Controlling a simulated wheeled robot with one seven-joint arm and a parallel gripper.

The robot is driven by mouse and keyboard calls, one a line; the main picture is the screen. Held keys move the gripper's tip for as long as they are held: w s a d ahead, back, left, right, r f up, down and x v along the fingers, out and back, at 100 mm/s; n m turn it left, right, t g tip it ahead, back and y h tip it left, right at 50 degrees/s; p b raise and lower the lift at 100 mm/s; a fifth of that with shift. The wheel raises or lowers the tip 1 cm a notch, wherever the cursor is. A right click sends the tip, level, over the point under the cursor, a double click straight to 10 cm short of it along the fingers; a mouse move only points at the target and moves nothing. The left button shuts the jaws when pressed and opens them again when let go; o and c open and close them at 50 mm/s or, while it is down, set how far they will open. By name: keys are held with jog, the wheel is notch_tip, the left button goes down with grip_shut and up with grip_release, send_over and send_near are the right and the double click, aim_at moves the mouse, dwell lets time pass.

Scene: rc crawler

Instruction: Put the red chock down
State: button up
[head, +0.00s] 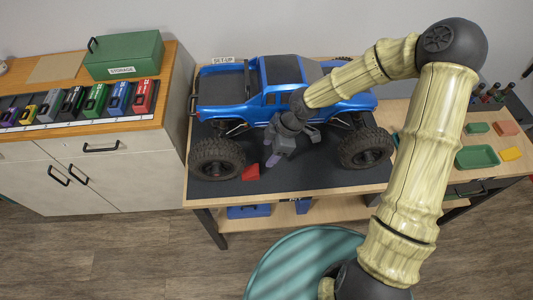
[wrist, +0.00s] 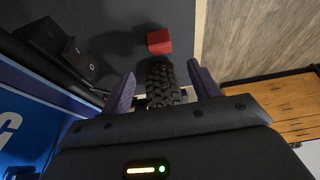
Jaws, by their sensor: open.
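The red chock (head: 250,172) lies on the dark mat (head: 300,182), close to the right side of the near left wheel (head: 217,159) of the blue truck (head: 270,85). In the wrist view the red chock (wrist: 159,42) sits beyond a black knobbly tyre (wrist: 162,84), and I cannot tell whether they touch. My gripper (head: 271,160) is beside the truck, a little right of and above the chock. It is open in the wrist view (wrist: 162,80), with purple fingers apart and the chock outside them.
The near right wheel (head: 366,148) stands on the mat to the right of my gripper. A green tray (head: 477,157) and coloured blocks are at the right end of the table. The mat's front edge between the wheels is mostly clear.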

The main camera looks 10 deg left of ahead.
dwell(0.8)
jog(key=s+d+r+m+t+h, duration=0.1)
jog(key=s+d+r+m+h, duration=0.1)
jog(key=s+d+r+m, duration=0.2)
jog(key=s+d+r+m+t+h, duration=0.2)
jog(key=s+d+r+m, duration=0.2)
jog(key=d+r+m, duration=0.5)
jog(key=d+m, duration=0.7)
jog(key=d, duration=0.1)
jog(key=shift+r+m+t, duration=0.3)
jog(key=shift+r, duration=0.1)
jog(key=shift+s+d, duration=0.1)
jog(key=shift+r+p, duration=0.6)
jog(key=shift+c, duration=0.3)
